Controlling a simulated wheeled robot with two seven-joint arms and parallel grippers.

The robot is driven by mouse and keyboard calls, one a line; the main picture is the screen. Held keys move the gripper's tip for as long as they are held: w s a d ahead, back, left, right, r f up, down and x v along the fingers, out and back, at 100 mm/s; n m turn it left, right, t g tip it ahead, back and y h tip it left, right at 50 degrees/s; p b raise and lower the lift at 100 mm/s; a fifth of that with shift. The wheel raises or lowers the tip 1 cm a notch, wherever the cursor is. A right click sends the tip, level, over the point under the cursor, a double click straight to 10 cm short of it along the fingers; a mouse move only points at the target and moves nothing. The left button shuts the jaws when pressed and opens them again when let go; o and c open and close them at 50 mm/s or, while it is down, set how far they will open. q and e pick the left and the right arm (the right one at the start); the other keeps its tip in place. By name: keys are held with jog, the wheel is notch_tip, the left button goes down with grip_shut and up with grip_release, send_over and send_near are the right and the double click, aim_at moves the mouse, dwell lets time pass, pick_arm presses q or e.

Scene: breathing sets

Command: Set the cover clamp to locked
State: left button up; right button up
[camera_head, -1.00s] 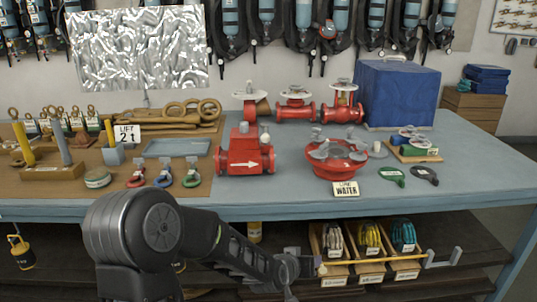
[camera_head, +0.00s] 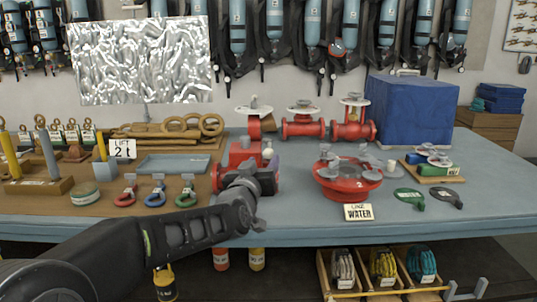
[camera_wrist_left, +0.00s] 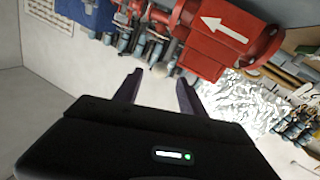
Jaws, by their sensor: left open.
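No part labelled as the cover clamp can be read. A round red fitting (camera_head: 348,189) with grey clamp-like pieces around its top stands on the blue-grey bench, behind a "LINE WATER" sign (camera_head: 358,212). A red boxy valve body (camera_head: 242,152) stands to its left, partly hidden by my left arm. The valve body, with its white arrow, also shows tilted in the left wrist view (camera_wrist_left: 222,32). My left gripper (camera_wrist_left: 160,88) is open and empty, with the valve body beyond its fingers. In the head view it is in front of the valve body. My right gripper is not in view.
Red valves (camera_head: 303,125) and a blue box (camera_head: 410,112) stand behind. Green and black paddles (camera_head: 409,198) lie to the right. Coloured shackles (camera_head: 157,192) and a grey tray (camera_head: 173,165) lie left. Wooden bins (camera_head: 383,275) sit below the bench edge.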

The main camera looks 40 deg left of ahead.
aim_at(267, 156)
pick_arm(q)
jog(key=p+x, duration=0.1)
jog(key=x, duration=0.5)
jog(key=shift+w+a, duration=0.1)
jog(key=shift+w, duration=0.1)
grip_shut()
dwell(0.3)
dwell(0.9)
